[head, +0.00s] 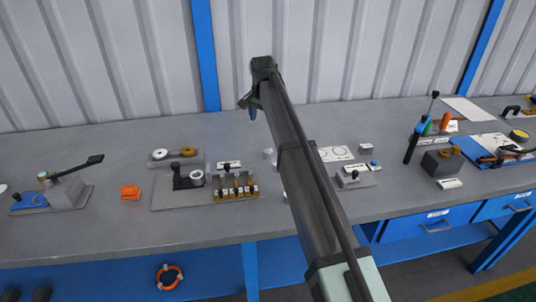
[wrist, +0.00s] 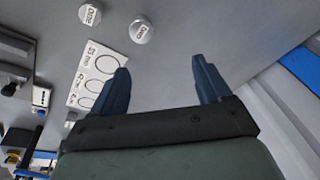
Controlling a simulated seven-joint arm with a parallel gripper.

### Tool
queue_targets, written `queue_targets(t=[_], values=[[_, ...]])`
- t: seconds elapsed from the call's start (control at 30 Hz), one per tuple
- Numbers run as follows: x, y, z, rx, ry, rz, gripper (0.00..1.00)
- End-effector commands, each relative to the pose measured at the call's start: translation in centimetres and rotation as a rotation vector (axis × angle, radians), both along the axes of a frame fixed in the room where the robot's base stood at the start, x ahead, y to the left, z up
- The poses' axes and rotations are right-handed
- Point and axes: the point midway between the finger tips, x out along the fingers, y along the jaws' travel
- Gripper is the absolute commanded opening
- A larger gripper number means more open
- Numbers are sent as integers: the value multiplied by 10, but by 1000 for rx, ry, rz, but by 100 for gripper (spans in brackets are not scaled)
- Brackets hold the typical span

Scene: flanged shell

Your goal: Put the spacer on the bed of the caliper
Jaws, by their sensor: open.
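My gripper (head: 250,106) is open and empty, raised high above the bench near the back wall. In the wrist view, its two blue fingers (wrist: 165,82) stand wide apart with nothing between them. Two small pale cylinders with labelled tops, one nearer the middle (wrist: 140,30) and one to its left (wrist: 90,14), stand on the bench; they may be spacers, but the labels are too small to read surely. The nearer-to-middle one also shows in the head view (head: 268,153). A low grey device with a black knob (head: 355,179), right of my arm, looks like the caliper.
A white card with printed circles (head: 336,154) lies beside my arm; it shows in the wrist view too (wrist: 97,76). A slotted brass-coloured rack (head: 235,188), an orange block (head: 130,192) and a lever clamp (head: 66,188) stand left. Upright coloured handles (head: 428,127) stand right.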

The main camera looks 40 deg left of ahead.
Motion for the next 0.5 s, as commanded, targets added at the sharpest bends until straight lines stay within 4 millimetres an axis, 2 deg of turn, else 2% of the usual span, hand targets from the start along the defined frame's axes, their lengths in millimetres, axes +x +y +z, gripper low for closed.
queue_targets(t=[0.07, 0.2, 0.5], values=[[-2, -10, -2, -66, -2, 106, 77], [-7, -15, -3, -113, 10, 254, 77], [-6, -15, -11, -126, 4, 344, 77]])
